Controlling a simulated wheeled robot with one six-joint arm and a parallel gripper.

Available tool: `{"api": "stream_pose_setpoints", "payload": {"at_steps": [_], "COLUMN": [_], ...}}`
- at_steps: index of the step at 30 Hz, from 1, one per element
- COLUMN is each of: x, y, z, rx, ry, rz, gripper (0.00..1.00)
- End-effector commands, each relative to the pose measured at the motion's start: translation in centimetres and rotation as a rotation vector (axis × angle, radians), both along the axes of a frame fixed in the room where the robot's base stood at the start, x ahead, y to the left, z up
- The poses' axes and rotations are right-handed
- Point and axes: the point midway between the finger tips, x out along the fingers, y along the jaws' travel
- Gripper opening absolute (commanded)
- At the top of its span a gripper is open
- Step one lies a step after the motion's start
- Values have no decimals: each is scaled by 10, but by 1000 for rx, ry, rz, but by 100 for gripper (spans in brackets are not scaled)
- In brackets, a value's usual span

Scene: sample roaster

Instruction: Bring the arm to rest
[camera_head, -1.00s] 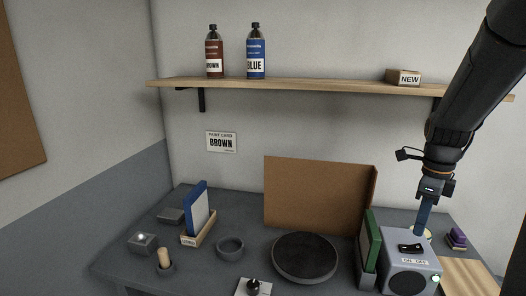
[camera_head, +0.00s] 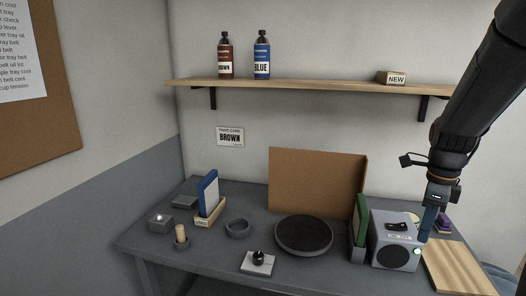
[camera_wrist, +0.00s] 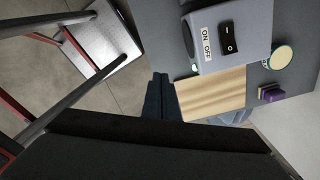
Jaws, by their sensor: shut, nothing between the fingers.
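My gripper (camera_head: 426,226) hangs from the dark arm at the right of the head view, pointing down, just at the right side of the grey switch box (camera_head: 396,251). It is shut and empty. I cannot tell whether it touches the box. In the wrist view my gripper (camera_wrist: 158,98) points toward the edge of the wooden board (camera_wrist: 212,92). The grey box shows there too, with its black rocker switch (camera_wrist: 230,38) and an ON/OFF label.
A round dark plate (camera_head: 303,234), a green panel (camera_head: 361,222) and a brown upright board (camera_head: 315,180) stand left of the box. A purple block (camera_head: 443,222) lies behind the wooden board. A shelf (camera_head: 310,86) with two bottles runs above. Open floor (camera_wrist: 100,90) shows beside the table.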

Motion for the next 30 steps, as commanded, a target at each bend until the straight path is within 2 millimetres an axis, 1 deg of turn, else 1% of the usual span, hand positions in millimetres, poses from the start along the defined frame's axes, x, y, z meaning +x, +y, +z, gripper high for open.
{"api": "stream_pose_setpoints", "payload": {"at_steps": [1, 8, 14, 17, 20, 24, 27, 30], "x": [0, -3, -10, -15, -25, -44, -60, -75], "y": [6, 30, 60, 80, 108, 148, 173, 193], "z": [-3, -10, -21, -28, -38, -54, -66, -75], "rx": [0, -6, -15, -24, -36, -64, -84, -108], "ry": [0, -10, -20, -26, -36, -49, -55, -60], "rz": [36, 240, 509, 694, 947, 1357, 1642, 1892], "gripper": [0, 0, 0, 0, 0, 0, 0, 0]}}
